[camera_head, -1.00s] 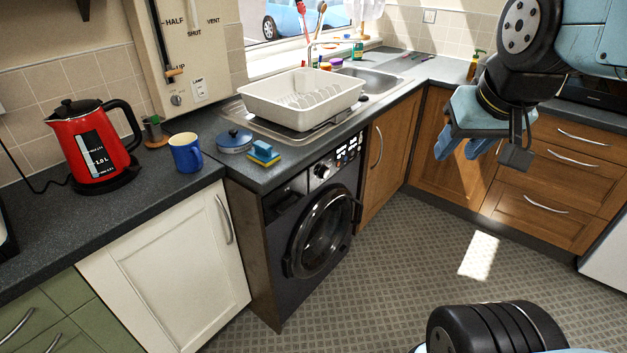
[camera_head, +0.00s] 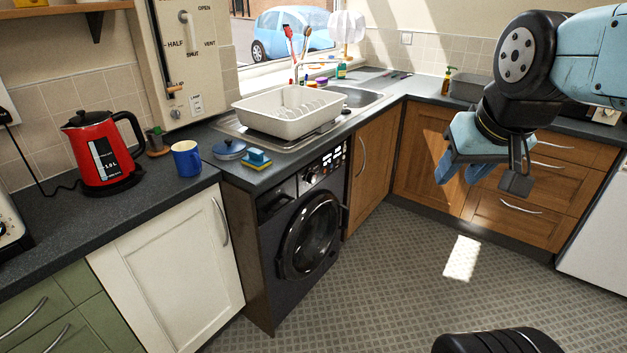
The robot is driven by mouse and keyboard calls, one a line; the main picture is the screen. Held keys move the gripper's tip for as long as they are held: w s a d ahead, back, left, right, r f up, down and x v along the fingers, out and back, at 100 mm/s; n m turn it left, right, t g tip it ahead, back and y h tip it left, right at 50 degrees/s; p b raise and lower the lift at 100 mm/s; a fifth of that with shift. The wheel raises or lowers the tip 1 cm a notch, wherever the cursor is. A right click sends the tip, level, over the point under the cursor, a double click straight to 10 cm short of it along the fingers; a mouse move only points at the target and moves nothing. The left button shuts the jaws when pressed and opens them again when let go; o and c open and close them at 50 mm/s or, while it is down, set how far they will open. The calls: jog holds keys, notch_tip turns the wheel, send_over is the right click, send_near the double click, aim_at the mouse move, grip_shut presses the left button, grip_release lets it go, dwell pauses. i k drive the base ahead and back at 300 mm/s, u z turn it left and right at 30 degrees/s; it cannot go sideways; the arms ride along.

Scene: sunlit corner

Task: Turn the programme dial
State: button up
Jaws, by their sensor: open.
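The black washing machine (camera_head: 300,235) stands under the counter, left of centre, with its round glass door (camera_head: 309,236) shut. Its programme dial (camera_head: 310,178) is a small round knob on the upper front panel, beside a lit panel with small white marks. Which way the dial points is too small to tell. My gripper (camera_head: 462,172) is at the right, well apart from the washing machine, with its blue fingers pointing down and to the left. It is open and nothing shows between the fingers.
A white dish rack (camera_head: 290,112) stands by the sink above the machine. The patterned floor (camera_head: 390,270) in front is clear.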

aim_at(312, 178)
jog(key=z, duration=0.1)
jog(key=i, duration=0.9)
jog(key=u, duration=0.1)
